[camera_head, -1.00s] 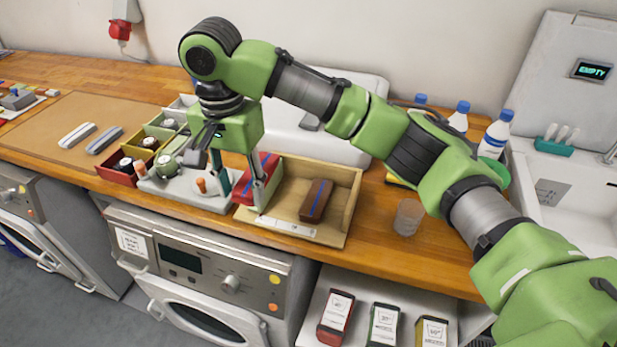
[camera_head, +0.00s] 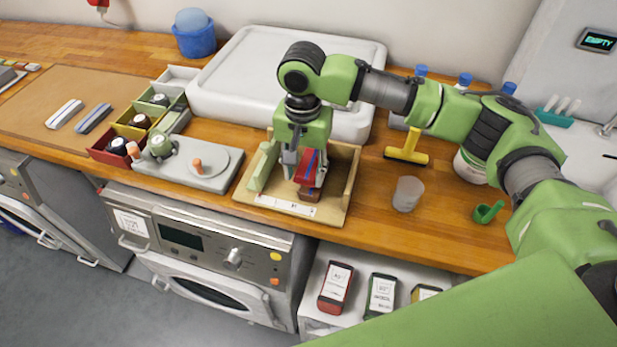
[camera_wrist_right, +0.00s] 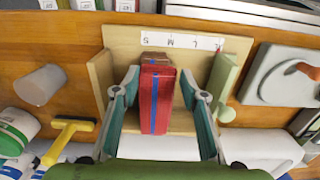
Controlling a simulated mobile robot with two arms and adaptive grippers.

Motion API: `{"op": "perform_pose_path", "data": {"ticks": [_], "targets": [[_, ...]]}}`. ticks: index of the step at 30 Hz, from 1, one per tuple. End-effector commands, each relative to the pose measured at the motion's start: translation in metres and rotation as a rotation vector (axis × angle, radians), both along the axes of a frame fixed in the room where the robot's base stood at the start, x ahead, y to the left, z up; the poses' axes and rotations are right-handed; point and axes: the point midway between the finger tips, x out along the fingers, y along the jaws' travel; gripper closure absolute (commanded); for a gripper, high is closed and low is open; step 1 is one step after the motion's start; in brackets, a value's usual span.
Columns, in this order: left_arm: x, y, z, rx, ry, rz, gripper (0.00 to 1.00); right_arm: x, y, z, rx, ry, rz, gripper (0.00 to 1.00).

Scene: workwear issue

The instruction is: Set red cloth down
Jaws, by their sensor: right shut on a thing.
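The red cloth (camera_head: 309,164) is a folded block with a blue stripe. It also shows in the right wrist view (camera_wrist_right: 157,98). My right gripper (camera_head: 303,172) is shut on it, with one finger on each long side. It is held over the wooden tray (camera_head: 341,190), directly above the brown folded cloth (camera_head: 309,192). The brown cloth's end shows past the red one in the wrist view (camera_wrist_right: 156,59). I cannot tell whether the two cloths touch. The tray has a size label (camera_head: 285,206) along its front edge. My left gripper is not in view.
A green strip (camera_head: 262,167) stands at the tray's left side. A grey scale-like device (camera_head: 205,178) is left of the tray. A clear cup (camera_head: 408,193) and a yellow-handled tool (camera_head: 408,147) are to the right. A white lidded box (camera_head: 240,75) is behind.

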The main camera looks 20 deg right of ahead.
Motion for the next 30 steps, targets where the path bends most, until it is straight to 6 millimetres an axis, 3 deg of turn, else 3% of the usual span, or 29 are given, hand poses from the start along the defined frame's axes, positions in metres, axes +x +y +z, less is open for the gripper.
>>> {"op": "perform_pose_path", "data": {"ticks": [4,12,22,23,24,30], "targets": [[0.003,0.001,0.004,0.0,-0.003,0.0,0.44,-0.001,-0.01,-0.01,-0.002,0.001,-0.002,0.85],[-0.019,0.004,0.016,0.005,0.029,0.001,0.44,-0.001,-0.01,-0.041,-0.001,0.0,0.001,0.85],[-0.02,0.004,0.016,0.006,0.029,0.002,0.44,-0.001,-0.01,-0.044,-0.001,-0.001,0.001,0.85],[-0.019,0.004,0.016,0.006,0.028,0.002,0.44,-0.001,-0.01,-0.044,-0.001,-0.001,0.001,0.53],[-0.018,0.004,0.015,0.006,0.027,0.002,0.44,-0.001,-0.01,-0.044,-0.001,-0.001,0.001,0.44],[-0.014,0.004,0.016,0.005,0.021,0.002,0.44,-0.001,-0.01,-0.044,-0.001,-0.001,0.001,0.44]]}}
